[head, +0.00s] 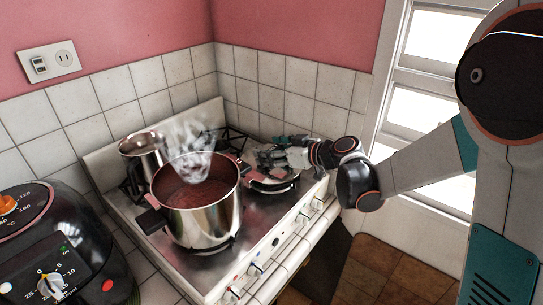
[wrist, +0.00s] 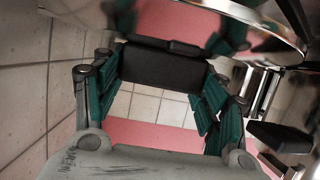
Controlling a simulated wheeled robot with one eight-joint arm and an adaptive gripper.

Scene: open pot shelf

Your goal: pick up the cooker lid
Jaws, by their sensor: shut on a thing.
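The cooker lid (head: 265,178) is a shiny metal disc at the back right of the stove in the head view, partly covered by my gripper (head: 281,150). In the wrist view, its mirror-like underside or top and curved rim (wrist: 262,22) cross the top of the picture; I cannot tell which face it is. A dark block-shaped handle (wrist: 165,66) sits between my teal fingers, and my gripper is shut on it. I cannot tell whether the lid touches the stove.
A large steaming steel pot (head: 205,218) with dark side handles stands close left of the lid. A smaller metal pot (head: 141,153) is behind it. A black air fryer (head: 60,255) stands at the left. Tiled walls and a window bound the stove.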

